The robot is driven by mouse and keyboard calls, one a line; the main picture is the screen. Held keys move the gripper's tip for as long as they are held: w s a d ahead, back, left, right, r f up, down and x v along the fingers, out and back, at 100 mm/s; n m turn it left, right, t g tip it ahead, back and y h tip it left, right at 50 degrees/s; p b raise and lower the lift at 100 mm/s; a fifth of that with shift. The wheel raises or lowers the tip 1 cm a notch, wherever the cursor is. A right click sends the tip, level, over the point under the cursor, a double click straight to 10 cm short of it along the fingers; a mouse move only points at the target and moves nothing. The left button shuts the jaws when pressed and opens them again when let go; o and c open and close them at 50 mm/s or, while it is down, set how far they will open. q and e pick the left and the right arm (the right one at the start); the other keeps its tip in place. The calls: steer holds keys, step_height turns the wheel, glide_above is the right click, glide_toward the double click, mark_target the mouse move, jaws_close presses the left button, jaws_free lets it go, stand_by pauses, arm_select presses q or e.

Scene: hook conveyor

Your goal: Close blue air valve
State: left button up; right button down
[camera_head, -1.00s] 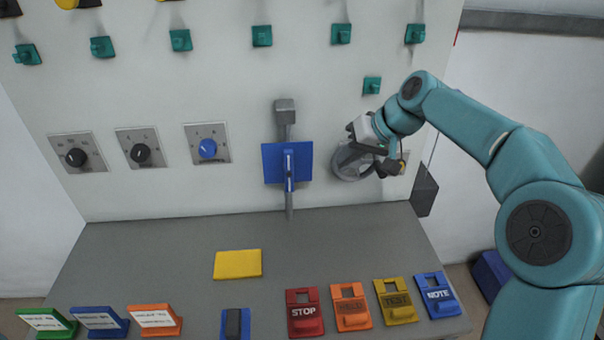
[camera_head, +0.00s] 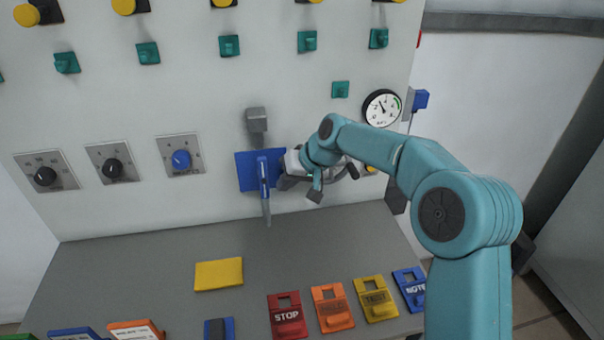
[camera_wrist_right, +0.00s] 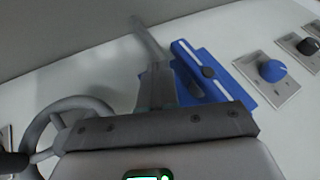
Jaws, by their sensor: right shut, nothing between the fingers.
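The blue air valve is a blue plate (camera_head: 245,172) on the grey panel with a narrow blue lever (camera_head: 263,176) in front of it. The lever stands nearly upright, in line with the grey pipe (camera_head: 267,212) below. My right gripper (camera_head: 284,180) is at the plate's right edge, shut and empty. In the right wrist view the shut fingers (camera_wrist_right: 158,87) are beside the blue lever (camera_wrist_right: 207,70) and the blue plate (camera_wrist_right: 237,88). I cannot tell whether they touch the valve. My left gripper is not in view.
A grey handwheel (camera_wrist_right: 60,120) is close beside my right gripper. Left of the valve is a blue knob (camera_head: 181,159). A round gauge (camera_head: 382,108) is up to the right. Several coloured tags and a yellow block (camera_head: 219,274) lie on the grey shelf (camera_head: 150,262).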

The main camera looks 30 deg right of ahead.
mark_target(263, 195)
steer(key=shift+w+a, duration=0.25)
steer(key=shift+a, duration=0.45)
steer(key=shift+s, duration=0.1)
steer(key=a+f+m+t+y+b, duration=0.1)
steer(key=y+b, duration=0.3)
steer(key=b, duration=0.6)
steer(key=a+f+m+t+y+b, duration=0.1)
steer(key=m+t+y+b, duration=0.1)
steer(key=b, duration=0.9)
steer(key=w+a+f+m+t+y+b, duration=0.1)
steer(key=t+y+b, duration=0.3)
steer(key=b, duration=0.7)
steer(key=shift+w+a+f+y, duration=0.15)
steer(key=shift+a+y, duration=0.25)
steer(key=shift+y, duration=0.6)
steer(key=shift+a+m+b, duration=0.15)
steer(key=shift+m+b, duration=0.2)
steer(key=shift+m, duration=0.05)
steer(key=shift+a+r+b, duration=0.3)
steer(key=shift+r+b, duration=0.1)
steer(key=shift+b, duration=0.15)
steer(key=shift+w+a+r, duration=0.1)
steer(key=shift+a, duration=0.05)
